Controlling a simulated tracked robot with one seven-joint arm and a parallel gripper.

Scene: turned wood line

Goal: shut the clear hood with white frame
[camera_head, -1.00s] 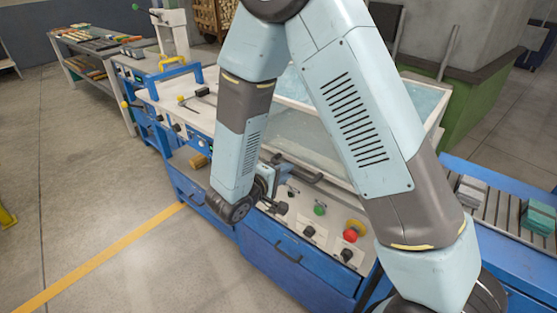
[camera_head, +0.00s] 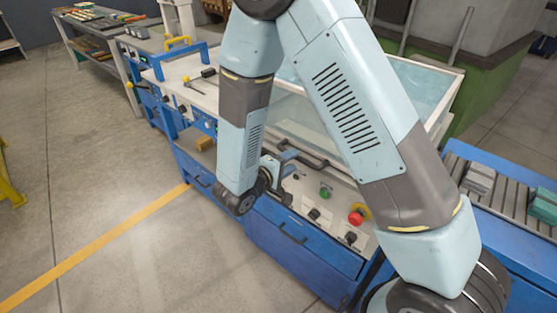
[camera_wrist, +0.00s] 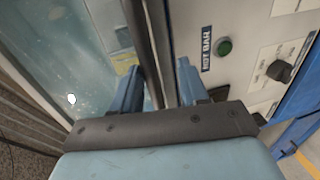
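The clear hood with white frame (camera_head: 424,87) stands on the blue machine, partly hidden behind my arm. Its dark bar handle (camera_head: 304,156) runs along the front, low over the control panel. I cannot tell whether a gap is under the hood's front edge. My gripper (camera_head: 285,168) is at the left part of the handle. In the wrist view the handle (camera_wrist: 139,45) runs down between the two blue fingers of my gripper (camera_wrist: 159,84). The fingers are apart, with a gap between the bar and the right finger. The clear pane (camera_wrist: 55,50) is to the left.
The control panel has a green button (camera_head: 325,192), a red emergency knob (camera_head: 356,216) and black knobs close to my gripper. A roller conveyor (camera_head: 507,195) is at the right. A bench (camera_head: 95,42) stands far left. The floor at the left is clear.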

